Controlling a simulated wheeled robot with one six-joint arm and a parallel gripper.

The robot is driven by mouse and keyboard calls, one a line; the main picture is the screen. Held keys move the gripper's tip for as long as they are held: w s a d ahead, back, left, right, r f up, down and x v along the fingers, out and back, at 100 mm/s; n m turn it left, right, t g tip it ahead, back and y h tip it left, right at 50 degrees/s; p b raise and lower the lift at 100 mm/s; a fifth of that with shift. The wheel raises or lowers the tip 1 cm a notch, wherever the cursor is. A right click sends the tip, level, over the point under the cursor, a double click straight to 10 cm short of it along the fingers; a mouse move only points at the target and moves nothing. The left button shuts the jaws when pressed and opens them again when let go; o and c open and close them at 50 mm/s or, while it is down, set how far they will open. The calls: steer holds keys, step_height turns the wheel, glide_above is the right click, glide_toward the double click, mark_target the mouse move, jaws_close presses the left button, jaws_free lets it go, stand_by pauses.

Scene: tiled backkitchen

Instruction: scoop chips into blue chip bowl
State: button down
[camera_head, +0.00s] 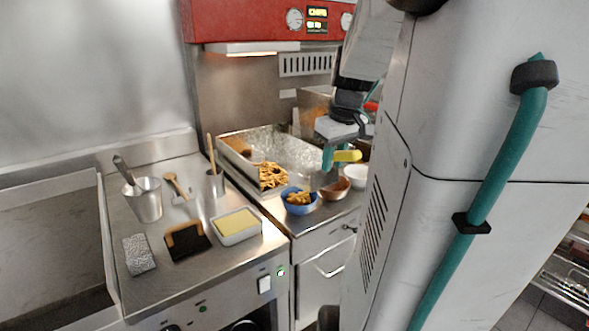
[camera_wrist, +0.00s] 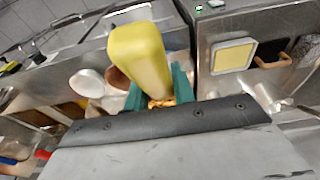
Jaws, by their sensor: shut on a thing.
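My gripper (camera_head: 329,158) hangs over the counter near the metal chip tray (camera_head: 303,153). Its teal fingers are shut on a yellow handle (camera_head: 347,156), which fills the middle of the wrist view (camera_wrist: 140,58). I cannot see what tool part, if any, joins the handle. The blue chip bowl (camera_head: 300,208) stands on the front counter, below and left of my gripper, with chips (camera_head: 298,197) in it. More chips (camera_head: 271,175) are heaped at the near end of the metal tray. In the wrist view a few chips (camera_wrist: 161,102) show between the fingers; the blue bowl is mostly hidden there.
A brown bowl (camera_head: 335,189) and a white bowl (camera_head: 358,178) stand right of the blue bowl. Left are a pale-yellow-filled dish (camera_head: 237,238), a dark wooden-edged scraper (camera_head: 187,241) and metal cups (camera_head: 145,203). A red heater unit (camera_head: 240,20) overhangs the back.

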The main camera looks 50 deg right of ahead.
steer(key=shift+s+a+f+t+h, duration=0.2)
steer(key=shift+s+f+t, duration=0.45)
steer(key=shift+t, duration=0.3)
steer(key=shift+s+a+f+t+h, duration=0.2)
steer(key=shift+s+f+t, duration=0.2)
steer(key=shift+s+t, duration=0.45)
steer(key=shift+w, duration=0.15)
